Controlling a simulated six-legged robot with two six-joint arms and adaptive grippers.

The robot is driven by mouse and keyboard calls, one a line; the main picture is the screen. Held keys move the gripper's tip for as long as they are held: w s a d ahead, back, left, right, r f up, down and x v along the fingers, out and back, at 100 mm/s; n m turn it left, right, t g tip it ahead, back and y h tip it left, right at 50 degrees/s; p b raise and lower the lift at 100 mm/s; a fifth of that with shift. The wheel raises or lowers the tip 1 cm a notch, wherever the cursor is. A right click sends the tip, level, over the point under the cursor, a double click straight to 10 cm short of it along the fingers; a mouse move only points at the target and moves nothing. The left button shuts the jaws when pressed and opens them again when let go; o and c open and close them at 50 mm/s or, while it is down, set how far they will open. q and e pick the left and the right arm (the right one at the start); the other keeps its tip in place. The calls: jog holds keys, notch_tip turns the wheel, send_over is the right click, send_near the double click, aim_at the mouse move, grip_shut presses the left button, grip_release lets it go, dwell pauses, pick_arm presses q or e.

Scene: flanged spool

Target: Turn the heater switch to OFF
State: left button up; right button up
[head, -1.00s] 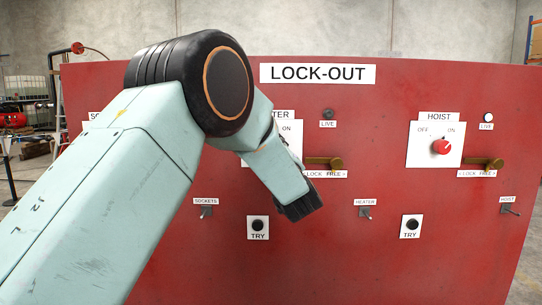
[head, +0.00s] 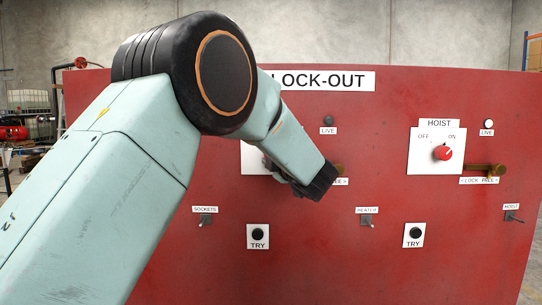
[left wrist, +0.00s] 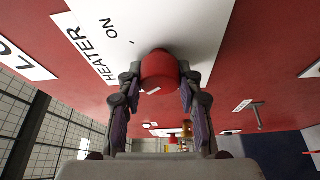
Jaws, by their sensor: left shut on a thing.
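The heater switch is a red round knob (left wrist: 158,72) on a white plate (left wrist: 130,22) marked HEATER and ON in the left wrist view. My left gripper (left wrist: 160,80) is shut on this knob, one finger on each side. A small white mark shows on the knob's edge, but I cannot tell its setting. In the head view my left gripper (head: 302,190) is at the heater plate (head: 252,158) and hides the knob and most of the lettering. My right gripper is not in view.
The red LOCK-OUT panel (head: 400,270) fills the front. The heater's brass lock lever (head: 339,170) is just right of my gripper, partly hidden. A HOIST plate with a red knob (head: 442,153) is farther right. Toggles and TRY buttons (head: 258,235) sit below.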

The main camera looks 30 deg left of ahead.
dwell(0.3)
pick_arm(q)
jog(key=o, duration=1.2)
jog(key=shift+s, duration=0.1)
jog(key=v, duration=0.7)
jog(key=shift+s+d, duration=0.1)
jog(key=shift+d, duration=0.1)
